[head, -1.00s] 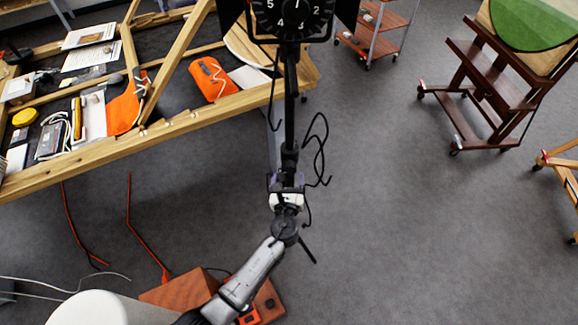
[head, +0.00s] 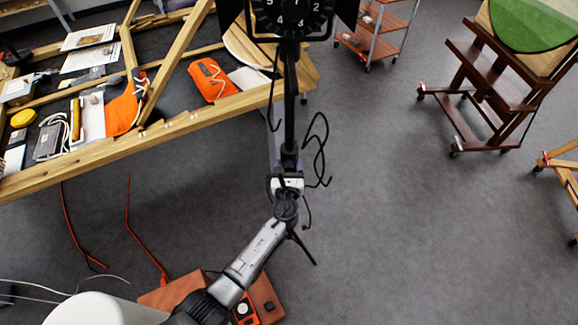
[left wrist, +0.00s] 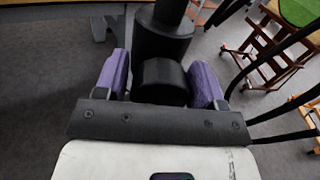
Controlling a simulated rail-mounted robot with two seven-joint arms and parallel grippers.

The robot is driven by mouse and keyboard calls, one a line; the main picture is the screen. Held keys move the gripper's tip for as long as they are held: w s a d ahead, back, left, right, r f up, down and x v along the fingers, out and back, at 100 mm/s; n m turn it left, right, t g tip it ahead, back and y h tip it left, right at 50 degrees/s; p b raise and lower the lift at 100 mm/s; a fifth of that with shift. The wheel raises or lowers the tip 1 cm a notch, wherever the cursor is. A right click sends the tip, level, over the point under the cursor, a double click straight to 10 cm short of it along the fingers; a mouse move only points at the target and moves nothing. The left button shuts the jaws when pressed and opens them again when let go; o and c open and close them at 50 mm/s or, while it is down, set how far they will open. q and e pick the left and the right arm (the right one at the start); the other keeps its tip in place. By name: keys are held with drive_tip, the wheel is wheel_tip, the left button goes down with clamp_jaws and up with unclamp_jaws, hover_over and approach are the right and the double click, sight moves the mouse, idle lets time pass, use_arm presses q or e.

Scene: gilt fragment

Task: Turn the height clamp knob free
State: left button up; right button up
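The black height clamp knob (left wrist: 160,80) is a short cylinder on the near side of the dark stand's collar (left wrist: 165,40). In the head view the upright black stand (head: 290,110) rises from the clamp, with a numbered dial at its top. My left gripper (head: 286,177) is at the clamp. In the left wrist view the left gripper's purple pads (left wrist: 158,78) are on both sides of the knob, with a narrow gap seen at the left pad's lower part. Contact is hard to judge. The knob is hidden in the head view. My right gripper is not in view.
A wooden frame table (head: 190,122) with tools and orange cloths is at the left. Black cables (head: 322,150) hang beside the stand. A reddish box (head: 262,298) lies below my arm. A wooden easel (head: 490,90) stands right. Grey floor is clear between.

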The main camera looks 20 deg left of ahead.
use_arm(q)
drive_tip(key=c, duration=0.6)
drive_tip(key=shift+c, duration=0.2)
drive_tip(key=shift+f+n+b, duration=0.15)
drive_tip(key=shift+n+b, duration=0.9)
drive_tip(key=shift+n, duration=0.15)
drive_tip(key=n+b, duration=0.3)
drive_tip(key=n, duration=0.1)
drive_tip(key=shift+n, duration=0.4)
drive_tip(key=n+b, duration=0.4)
drive_tip(key=n, duration=0.2)
drive_tip(key=shift+n+b, duration=0.85)
drive_tip(key=shift+n, duration=0.55)
